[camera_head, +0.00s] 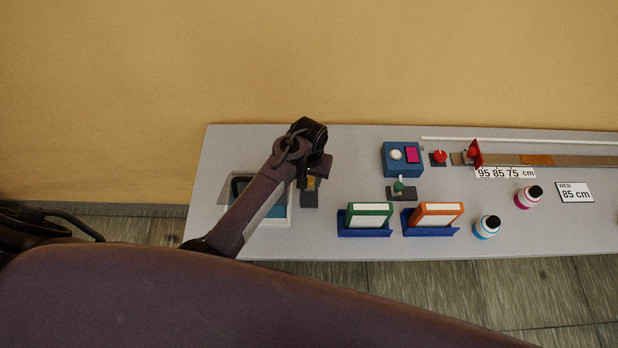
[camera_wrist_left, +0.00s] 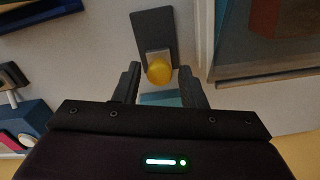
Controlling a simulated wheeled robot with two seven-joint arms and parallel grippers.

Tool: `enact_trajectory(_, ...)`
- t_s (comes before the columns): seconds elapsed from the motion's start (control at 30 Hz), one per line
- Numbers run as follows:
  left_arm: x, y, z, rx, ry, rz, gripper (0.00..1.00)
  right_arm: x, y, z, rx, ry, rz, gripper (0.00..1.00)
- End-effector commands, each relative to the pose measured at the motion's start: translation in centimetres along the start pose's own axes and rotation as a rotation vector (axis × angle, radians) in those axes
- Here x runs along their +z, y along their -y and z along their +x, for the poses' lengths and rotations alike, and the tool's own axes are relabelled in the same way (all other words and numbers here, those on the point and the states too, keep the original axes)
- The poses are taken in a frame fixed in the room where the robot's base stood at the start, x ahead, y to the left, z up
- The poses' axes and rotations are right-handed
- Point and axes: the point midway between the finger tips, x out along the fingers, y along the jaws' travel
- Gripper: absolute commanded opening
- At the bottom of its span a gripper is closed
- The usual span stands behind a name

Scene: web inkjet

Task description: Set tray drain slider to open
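The tray drain slider is a dark plate (camera_wrist_left: 153,28) with a yellow round knob (camera_wrist_left: 159,71) on a pale piece at its near end. In the head view the slider plate (camera_head: 309,198) is just right of the tray, partly hidden by my arm. The tray (camera_head: 285,222) has a pale rim and a blue-green inside; its edge also shows at upper right in the left wrist view (camera_wrist_left: 262,77). My left gripper (camera_wrist_left: 160,76) is open, with the yellow knob seen between its fingertips and a gap on both sides. Whether the fingers reach knob height is unclear. My right gripper is not in view.
Right of the slider stand a blue box (camera_head: 402,169) with a white knob, a green-framed holder (camera_head: 369,216), an orange-framed holder (camera_head: 437,215) and two bottles (camera_head: 487,227). A ruler rail (camera_head: 580,160) runs along the back.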

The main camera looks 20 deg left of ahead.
Motion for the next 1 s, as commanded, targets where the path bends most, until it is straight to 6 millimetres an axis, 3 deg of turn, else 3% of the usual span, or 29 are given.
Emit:
enact_trajectory(0.4,-0.1,-0.1,-0.5,0.001,-0.004,0.001,0.46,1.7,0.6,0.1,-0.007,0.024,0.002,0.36)
enact_trajectory(0.8,-0.1,-0.1,-6.5,0.002,-0.005,0.001,0.46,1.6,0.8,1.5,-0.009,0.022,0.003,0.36)
enact_trajectory(1.0,0.0,0.0,-7.8,0.001,-0.002,0.001,0.46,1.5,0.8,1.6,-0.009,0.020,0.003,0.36)
